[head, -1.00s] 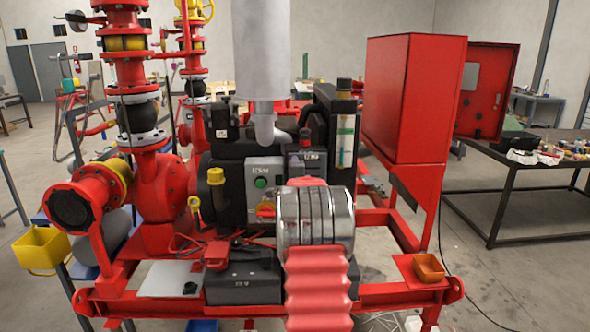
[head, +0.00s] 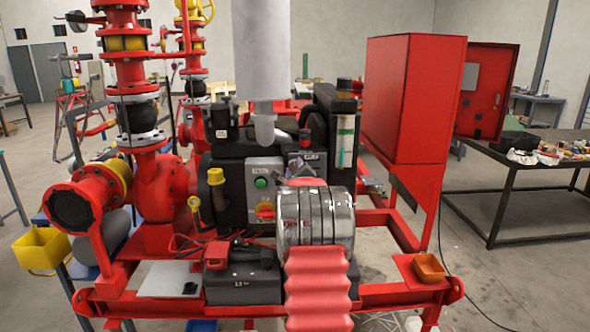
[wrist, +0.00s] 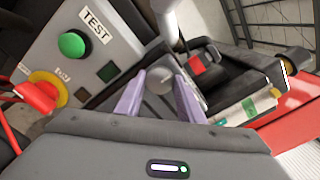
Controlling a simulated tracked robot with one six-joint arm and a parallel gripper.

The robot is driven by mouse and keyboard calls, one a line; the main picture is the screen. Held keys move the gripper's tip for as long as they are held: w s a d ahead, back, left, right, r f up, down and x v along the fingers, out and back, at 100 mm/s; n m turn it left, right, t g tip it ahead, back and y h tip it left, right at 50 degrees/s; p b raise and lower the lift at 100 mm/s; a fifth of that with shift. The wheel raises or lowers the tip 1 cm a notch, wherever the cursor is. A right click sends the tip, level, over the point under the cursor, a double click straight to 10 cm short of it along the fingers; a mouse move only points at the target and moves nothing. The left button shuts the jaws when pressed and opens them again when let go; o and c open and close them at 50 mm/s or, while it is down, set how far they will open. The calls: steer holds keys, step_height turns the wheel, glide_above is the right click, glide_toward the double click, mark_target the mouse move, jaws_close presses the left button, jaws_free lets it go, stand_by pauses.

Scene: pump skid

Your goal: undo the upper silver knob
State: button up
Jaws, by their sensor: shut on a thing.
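In the wrist view my gripper (wrist: 160,82) has its two pale purple fingers closed around a round silver knob (wrist: 159,80). A second silver knob cannot be made out in either view.
A green button (wrist: 72,44) under a TEST label and a red-and-yellow switch (wrist: 45,90) are left of my fingers. A black housing (wrist: 240,72) is close on the right. The red cabinet (head: 405,100) stands to the right, and a black battery (head: 243,280) lies below left.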

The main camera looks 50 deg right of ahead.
steer(key=shift+f, duration=0.5)
steer(key=o, duration=1)
steer(key=shift+r, duration=0.1)
steer(key=shift+o, duration=0.3)
steer(key=shift+r, duration=0.15)
steer(key=shift+a+r, duration=0.1)
steer(key=v, duration=1.3)
steer(key=shift+s+a, duration=0.2)
steer(key=shift+s, duration=0.05)
